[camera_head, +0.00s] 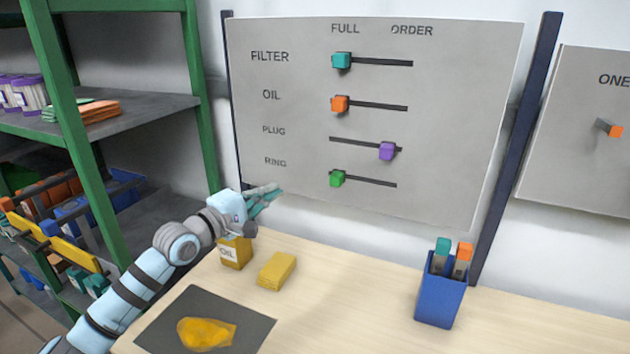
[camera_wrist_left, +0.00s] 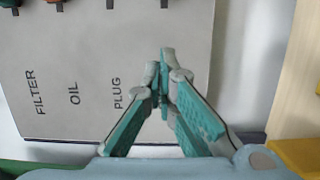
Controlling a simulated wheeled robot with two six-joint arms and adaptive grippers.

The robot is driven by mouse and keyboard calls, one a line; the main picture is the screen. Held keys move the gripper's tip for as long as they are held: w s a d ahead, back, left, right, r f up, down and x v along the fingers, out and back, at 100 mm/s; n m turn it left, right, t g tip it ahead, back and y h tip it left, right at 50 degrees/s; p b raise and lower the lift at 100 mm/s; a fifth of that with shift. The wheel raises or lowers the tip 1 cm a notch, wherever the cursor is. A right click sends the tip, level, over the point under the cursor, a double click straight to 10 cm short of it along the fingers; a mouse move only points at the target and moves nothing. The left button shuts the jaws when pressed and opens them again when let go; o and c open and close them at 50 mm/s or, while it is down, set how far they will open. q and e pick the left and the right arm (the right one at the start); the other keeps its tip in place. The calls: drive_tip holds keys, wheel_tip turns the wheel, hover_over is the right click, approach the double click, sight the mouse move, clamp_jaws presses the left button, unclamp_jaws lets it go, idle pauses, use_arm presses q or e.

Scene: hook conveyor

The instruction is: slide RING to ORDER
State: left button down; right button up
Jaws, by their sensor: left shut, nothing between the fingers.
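The grey board (camera_head: 455,120) has rows FILTER, OIL, PLUG and RING under the headings FULL and ORDER. The green RING slider (camera_head: 338,179) sits at the left, FULL end of its slot. The teal FILTER slider (camera_head: 342,61) and orange OIL slider (camera_head: 340,104) are also at the left. The purple PLUG slider (camera_head: 387,151) is toward the right, ORDER end. My left gripper (camera_head: 275,191) is shut and empty, left of the green slider and apart from it, near the RING label. In the left wrist view its fingertips (camera_wrist_left: 166,55) meet in front of the board. My right gripper is not in view.
Below the board a wooden table holds a yellow OIL box (camera_head: 235,253), a yellow block (camera_head: 277,271), a dark mat (camera_head: 255,328) with a yellow cloth (camera_head: 205,333), and a blue holder (camera_head: 440,295). A green-framed shelf (camera_head: 75,120) stands left. Another board (camera_head: 580,140) is at right.

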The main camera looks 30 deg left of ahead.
sight(337, 179)
use_arm(q)
drive_tip(key=w, duration=0.3)
drive_tip(key=w+d+b, duration=0.1)
drive_tip(key=w, duration=0.2)
drive_tip(key=w+d, duration=0.1)
drive_tip(key=w, duration=0.2)
drive_tip(key=shift+w+f+b, duration=0.1)
drive_tip(key=shift+w+b, duration=0.2)
drive_tip(key=shift+b, duration=0.05)
drive_tip(key=d, duration=0.1)
drive_tip(key=d+p, duration=0.1)
drive_tip(key=d, duration=0.1)
drive_tip(key=shift+w+d, duration=0.3)
drive_tip(key=shift+d, duration=0.3)
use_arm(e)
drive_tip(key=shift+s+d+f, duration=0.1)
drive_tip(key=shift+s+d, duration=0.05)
